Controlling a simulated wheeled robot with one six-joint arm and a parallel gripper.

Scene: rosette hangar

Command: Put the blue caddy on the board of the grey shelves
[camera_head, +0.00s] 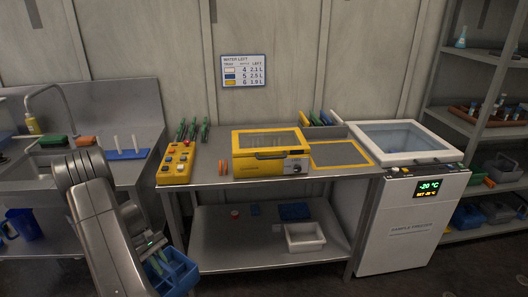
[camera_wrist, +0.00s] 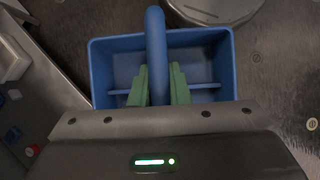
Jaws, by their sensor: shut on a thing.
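The blue caddy (camera_head: 180,272) is at the lower left of the head view, in front of the steel table. It also shows in the wrist view (camera_wrist: 215,62), as an open box with a cross divider and a tall handle. My gripper (camera_head: 157,264) is shut on the handle, with its green finger pads on either side of it in the wrist view (camera_wrist: 158,82). The visible inside of the caddy looks empty. The grey shelves (camera_head: 452,121) stand at the far right, with several boards, partly cut off by the picture edge.
A steel table (camera_head: 216,184) bears a yellow-lidded box (camera_head: 270,142) and a yellow button panel (camera_head: 177,163); its lower shelf holds a white bin (camera_head: 305,237). A white freezer (camera_head: 412,225) stands between table and shelves. Bins and a brown rack (camera_head: 485,117) occupy parts of the shelves.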

